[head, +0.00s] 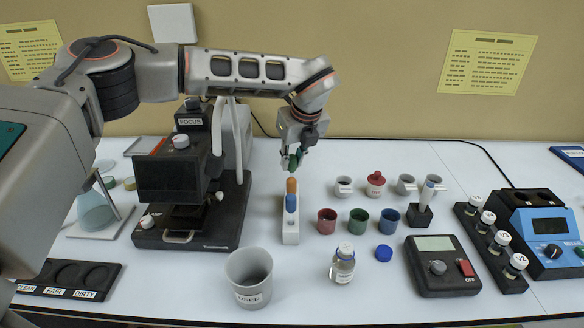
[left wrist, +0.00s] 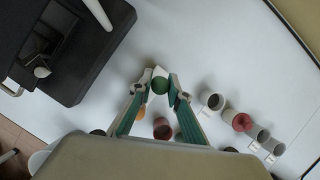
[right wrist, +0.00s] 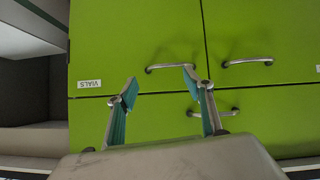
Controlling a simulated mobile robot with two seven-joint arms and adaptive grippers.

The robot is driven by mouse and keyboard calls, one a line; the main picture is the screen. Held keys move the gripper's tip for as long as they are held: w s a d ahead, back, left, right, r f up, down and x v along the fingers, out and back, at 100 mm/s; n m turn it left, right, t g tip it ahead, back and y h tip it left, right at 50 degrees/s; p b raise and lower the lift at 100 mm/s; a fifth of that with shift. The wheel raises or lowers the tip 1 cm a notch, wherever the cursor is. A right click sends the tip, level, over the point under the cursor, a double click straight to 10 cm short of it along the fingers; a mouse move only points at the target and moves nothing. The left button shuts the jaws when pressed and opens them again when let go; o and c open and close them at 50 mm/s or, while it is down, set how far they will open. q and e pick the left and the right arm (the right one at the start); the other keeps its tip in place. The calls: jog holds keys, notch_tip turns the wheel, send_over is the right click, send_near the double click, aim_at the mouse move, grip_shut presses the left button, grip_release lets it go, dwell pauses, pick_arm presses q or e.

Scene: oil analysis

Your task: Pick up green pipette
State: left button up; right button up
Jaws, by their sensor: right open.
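The green pipette (left wrist: 160,85) shows its round green top between the fingertips of my left gripper (head: 292,163). In the left wrist view the fingers are drawn in close on both sides of it, and they look shut on it. The pipette's lower part is hidden, so I cannot tell whether it is clear of the white rack (head: 291,238). An orange pipette (head: 291,186) and a blue pipette (head: 291,203) stand in the rack in front of it. My right gripper (right wrist: 160,88) is open and empty, facing green cabinet fronts.
A black microscope (head: 185,180) stands left of the rack. Red (head: 327,221), green (head: 359,222) and blue (head: 390,219) cups stand to its right. A grey USED cup (head: 249,277) and a glass bottle (head: 343,265) stand in front.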

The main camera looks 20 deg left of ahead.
pick_arm(q)
notch_tip(320, 180, up, 16)
jog(key=s+d+f+m+h+b, duration=0.2)
jog(key=s+d+f+m+b, duration=0.1)
jog(key=s+d+m, duration=0.3)
jog(key=s+d+f+m+t+h+b, duration=0.1)
jog(key=s+d+f+m+b, duration=0.3)
jog(key=s+d, duration=0.7)
jog(key=shift+s+f+m+h, duration=0.25)
jog(key=shift+s+m+h, duration=0.45)
jog(key=shift+s+m, duration=0.45)
jog(key=shift+s, duration=0.1)
jog(key=shift+c, duration=0.7)
